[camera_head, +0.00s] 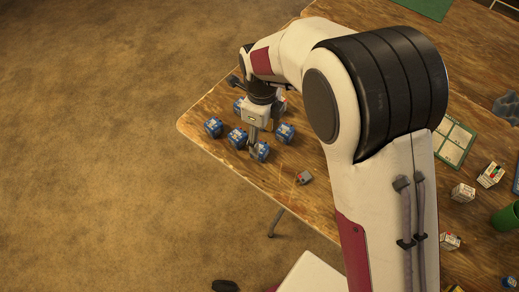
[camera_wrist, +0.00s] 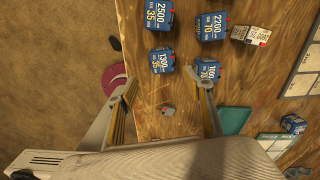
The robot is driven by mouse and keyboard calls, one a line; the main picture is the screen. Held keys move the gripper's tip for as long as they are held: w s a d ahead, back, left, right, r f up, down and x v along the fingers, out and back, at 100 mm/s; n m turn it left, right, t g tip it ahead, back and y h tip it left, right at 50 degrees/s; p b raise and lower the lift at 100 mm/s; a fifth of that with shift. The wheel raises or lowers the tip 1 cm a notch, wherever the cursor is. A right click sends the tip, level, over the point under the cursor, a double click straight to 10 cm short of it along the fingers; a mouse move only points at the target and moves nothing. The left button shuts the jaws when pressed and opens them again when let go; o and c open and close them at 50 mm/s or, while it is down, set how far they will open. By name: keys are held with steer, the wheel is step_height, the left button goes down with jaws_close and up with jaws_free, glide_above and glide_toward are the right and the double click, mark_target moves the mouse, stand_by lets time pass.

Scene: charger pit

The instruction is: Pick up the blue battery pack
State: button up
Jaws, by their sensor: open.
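Several blue battery packs with white printed labels lie on the wooden table. In the head view they are at the left (camera_head: 213,127), at the centre left (camera_head: 238,138), in front (camera_head: 260,151) and at the right (camera_head: 285,133). In the wrist view, packs marked 2500 (camera_wrist: 158,14), 2200 (camera_wrist: 212,27), 1300 (camera_wrist: 162,61) and 1000 (camera_wrist: 207,70) show. My gripper (camera_wrist: 160,82) is open and empty, pointing down at the cluster. Its right finger overlaps the 1000 pack in the wrist view; I cannot tell if they touch. In the head view, my gripper (camera_head: 264,132) hides part of the cluster.
A small grey block (camera_head: 304,178) lies near the table edge. White boxes (camera_head: 463,192), a green cup (camera_head: 506,217) and a printed sheet (camera_head: 454,143) are at the right. The table's left edge is close to the packs, with floor beyond.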

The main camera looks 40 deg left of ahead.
stand_by(0.5)
steer(key=shift+f, duration=1.3)
steer(key=shift+f, duration=0.15)
steer(key=shift+w+a+f, duration=0.1)
steer(key=shift+a+f, duration=0.1)
steer(key=shift+f, duration=0.45)
steer(key=shift+w+a+f, duration=0.1)
steer(key=shift+a+f, duration=0.1)
steer(key=shift+f, duration=1.65)
steer(key=shift+c, duration=0.2)
